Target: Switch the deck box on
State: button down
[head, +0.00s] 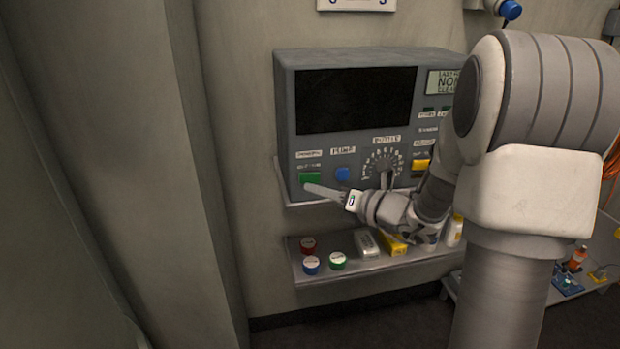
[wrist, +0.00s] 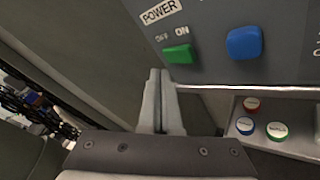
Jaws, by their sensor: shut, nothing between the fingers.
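The deck box (head: 285,110) is a grey panel box on a wall shelf, with a dark screen (head: 355,98). Its green power switch (head: 311,177) is at the lower left of the front. The wrist view shows the switch (wrist: 177,54) under a POWER label with OFF at left and ON at right. I cannot tell which way it is set. My gripper (head: 308,187) is shut and empty, its tips at the switch's lower edge in the head view. In the wrist view the fingertips (wrist: 158,74) are just below and left of the switch; contact is unclear.
A blue button (head: 342,174) and a dial (head: 383,168) are right of the switch. A small display (head: 441,82) is partly hidden by my arm. The lower shelf (head: 345,273) holds red, blue and green round-topped items and small boxes. A wall pillar stands at left.

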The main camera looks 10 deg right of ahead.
jog(key=shift+w, duration=0.7)
jog(key=shift+w+d, duration=0.1)
jog(key=shift+w, duration=0.05)
dwell(1.5)
jog(key=shift+w, duration=0.25)
jog(key=shift+w+r+p, duration=0.3)
jog(key=shift+w+p, duration=0.05)
dwell(1.1)
jog(key=shift+s, duration=0.25)
dwell(0.5)
jog(key=shift+s+a+f, duration=0.15)
jog(key=shift+s, duration=1.1)
jog(key=shift+s+a+f, duration=0.1)
jog(key=shift+s+a, duration=0.05)
jog(key=shift+s, duration=1.1)
